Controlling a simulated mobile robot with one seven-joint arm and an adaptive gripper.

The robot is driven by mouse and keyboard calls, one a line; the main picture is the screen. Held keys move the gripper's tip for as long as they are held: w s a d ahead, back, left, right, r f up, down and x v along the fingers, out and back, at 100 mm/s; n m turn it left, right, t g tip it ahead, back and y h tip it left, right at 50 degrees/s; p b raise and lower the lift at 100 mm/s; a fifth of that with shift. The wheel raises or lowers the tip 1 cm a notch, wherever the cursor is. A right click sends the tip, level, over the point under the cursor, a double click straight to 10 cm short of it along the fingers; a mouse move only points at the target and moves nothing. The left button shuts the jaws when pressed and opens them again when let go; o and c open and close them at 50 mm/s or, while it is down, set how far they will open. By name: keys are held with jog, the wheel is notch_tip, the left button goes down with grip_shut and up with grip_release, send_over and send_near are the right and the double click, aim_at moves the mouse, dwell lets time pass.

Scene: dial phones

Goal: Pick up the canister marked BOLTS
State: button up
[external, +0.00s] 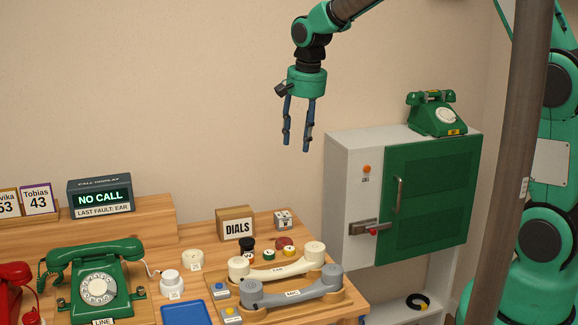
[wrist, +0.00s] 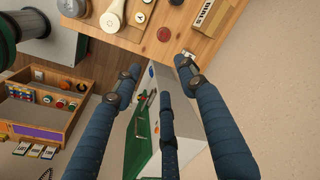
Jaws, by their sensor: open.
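My gripper (external: 296,146) is open and empty, pointing down in the air above the right end of the desk. Its blue fingers also show spread in the wrist view (wrist: 157,82). No label reading BOLTS is legible in either view. Small containers stand on the desk: a white canister with a label (external: 172,284), a cream round one (external: 192,260), a black-topped one (external: 247,246) and a dark red round-topped one (external: 284,243). I cannot tell which, if any, is the BOLTS canister. My gripper is well above them and touches nothing.
A cream handset (external: 278,267) and a grey handset (external: 290,293) lie on a wooden stand. The DIALS box (external: 236,227) is behind them. A green phone (external: 97,288) stands left. A grey cabinet (external: 352,180) with a green door (external: 430,190) bears another green phone (external: 437,116).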

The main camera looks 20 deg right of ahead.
jog(key=w+a+f+m, duration=0.1)
jog(key=w+a+f, duration=0.2)
jog(key=a+f, duration=0.65)
jog(key=g, duration=0.1)
send_over(247, 240)
notch_tip(247, 240, down, 9)
jog(key=shift+s+f+m+h+b, duration=0.1)
jog(key=shift+f+m+h+b, duration=0.05)
jog(key=shift+m+h+b, duration=0.2)
jog(key=shift+f+b, duration=0.85)
jog(key=shift+f, duration=3.45)
jog(key=shift+f, duration=0.15)
jog(key=shift+f+b, duration=0.8)
jog(key=shift+f, duration=1.65)
jog(key=c, duration=0.7)
